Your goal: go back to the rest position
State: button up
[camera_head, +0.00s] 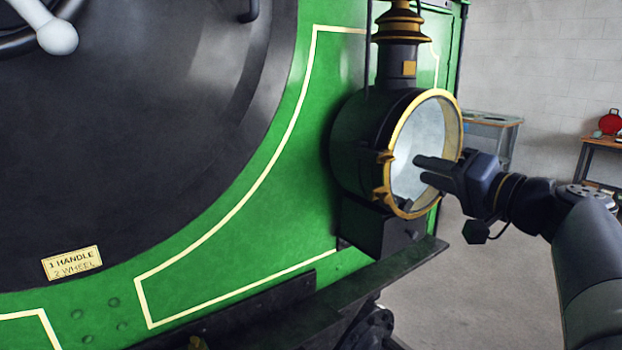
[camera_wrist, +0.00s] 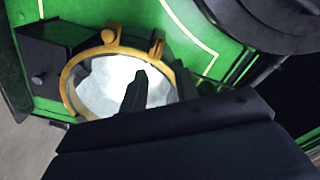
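The wrist view shows the lamp's brass rim (camera_wrist: 68,84) and pale face (camera_wrist: 105,82) beyond my gripper (camera_wrist: 160,74). My wrist housing hides the lower part of that view.
A small table (camera_head: 495,122) and a workbench with a red object (camera_head: 610,122) stand behind. Grey floor (camera_head: 490,290) shows clear right of the tram.

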jog(key=shift+b+v, duration=0.35)
jog(key=shift+v, duration=1.5)
jog(key=shift+a, duration=0.15)
